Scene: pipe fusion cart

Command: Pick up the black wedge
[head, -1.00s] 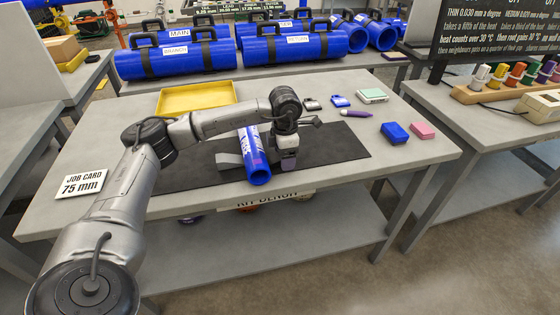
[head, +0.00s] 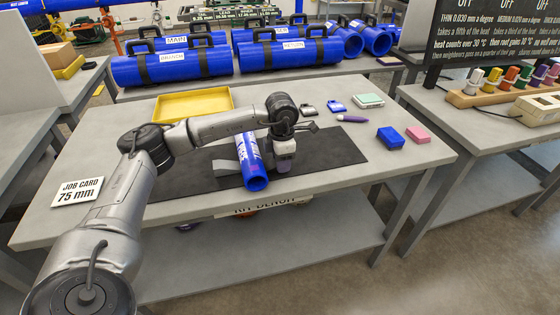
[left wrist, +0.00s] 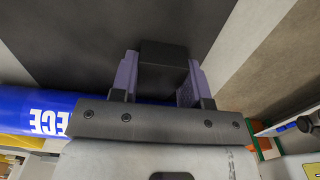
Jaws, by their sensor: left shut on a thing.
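My left gripper (head: 284,168) is low over the dark mat, just right of the blue pipe piece (head: 250,162). In the left wrist view its two purple-grey fingers (left wrist: 160,80) are shut on a black block, the black wedge (left wrist: 164,65). The wedge is hidden or not distinguishable behind the fingers in the head view. The blue pipe piece lies on the mat with white lettering on it and also shows in the left wrist view (left wrist: 35,112). A grey wedge-like block (head: 226,167) sits against the pipe's left side. My right gripper is not in view.
The dark mat (head: 335,150) lies on the grey bench. A yellow tray (head: 192,104) is behind my arm. A purple marker (head: 352,119), a blue box (head: 391,137) and a pink box (head: 417,134) are on the right. The job card (head: 77,191) is at left.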

